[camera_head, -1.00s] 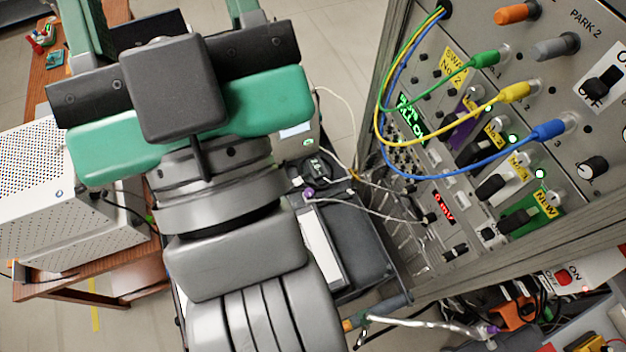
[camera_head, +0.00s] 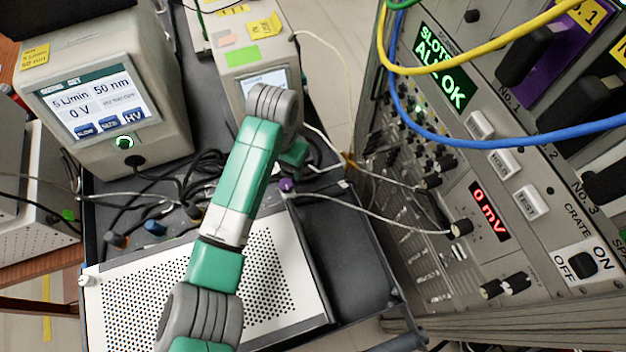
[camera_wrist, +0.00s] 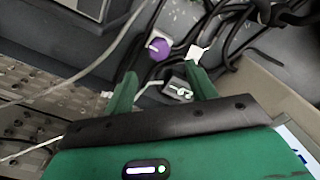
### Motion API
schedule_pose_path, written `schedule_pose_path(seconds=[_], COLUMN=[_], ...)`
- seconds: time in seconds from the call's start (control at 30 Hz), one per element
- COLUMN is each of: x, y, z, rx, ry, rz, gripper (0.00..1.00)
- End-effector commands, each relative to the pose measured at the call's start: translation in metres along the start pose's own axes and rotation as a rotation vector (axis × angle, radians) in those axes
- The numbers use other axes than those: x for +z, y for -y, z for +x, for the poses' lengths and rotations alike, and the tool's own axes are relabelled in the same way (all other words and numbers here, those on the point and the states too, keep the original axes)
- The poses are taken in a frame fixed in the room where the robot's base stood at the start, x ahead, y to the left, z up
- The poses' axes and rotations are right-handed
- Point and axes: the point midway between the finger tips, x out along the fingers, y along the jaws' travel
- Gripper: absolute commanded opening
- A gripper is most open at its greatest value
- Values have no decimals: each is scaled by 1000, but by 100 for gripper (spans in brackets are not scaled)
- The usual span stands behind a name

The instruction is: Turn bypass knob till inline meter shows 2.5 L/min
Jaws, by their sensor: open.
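A purple knob (camera_head: 287,185) sits on the dark bench top just below my gripper (camera_head: 292,158); I cannot read a label showing whether it is the bypass knob. In the wrist view the purple knob (camera_wrist: 158,48) lies ahead of and between the two green fingertips of my gripper (camera_wrist: 163,72), which is open and empty. A small metal fitting (camera_wrist: 178,90) shows between the fingers. A beige unit with a small screen (camera_head: 265,86) stands behind my arm; it may be the inline meter, but its reading is not legible and my arm partly covers it.
A larger beige instrument (camera_head: 100,90) at left shows 5 L/min, 50 nm and 0 V. A perforated white box (camera_head: 250,285) lies in front. A rack panel (camera_head: 490,190) with cables stands at right.

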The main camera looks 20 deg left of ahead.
Motion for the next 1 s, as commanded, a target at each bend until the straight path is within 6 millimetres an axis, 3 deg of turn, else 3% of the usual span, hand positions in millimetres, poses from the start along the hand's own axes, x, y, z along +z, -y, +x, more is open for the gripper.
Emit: schedule_pose_path(seconds=[0.17,0.5,0.87,0.9,1.0], x=[1,1,0,0,0], y=[0,0,0,0,0], z=[7,67,77,77,76], rx=[1,-1,0,0,-1], ry=[6,3,1,1,1], rz=[0,0,1,1,1], gripper=[56,56,56,54,34])
